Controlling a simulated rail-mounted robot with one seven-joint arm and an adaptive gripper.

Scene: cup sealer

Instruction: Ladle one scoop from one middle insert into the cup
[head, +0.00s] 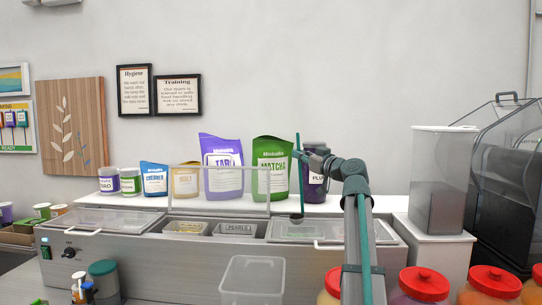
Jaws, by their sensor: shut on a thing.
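My gripper (304,153) is at the right of centre, shut on the upper part of the ladle's dark green handle (300,182). The ladle hangs nearly upright. Its small dark bowl (296,218) shows over the clear lid at the right of the counter unit; its contents cannot be seen. Two open middle inserts lie left of the bowl: a left one (185,228) and a right one labelled pearls (234,229). A clear, open-topped container (252,280) stands in front of the unit; I cannot tell whether it is the cup.
The metal unit (180,268) has closed clear lids left (115,220) and right (305,229), with a raised clear panel between. Pouches, including matcha (272,167), stand behind. Red-lidded jars (424,284) line the front right.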

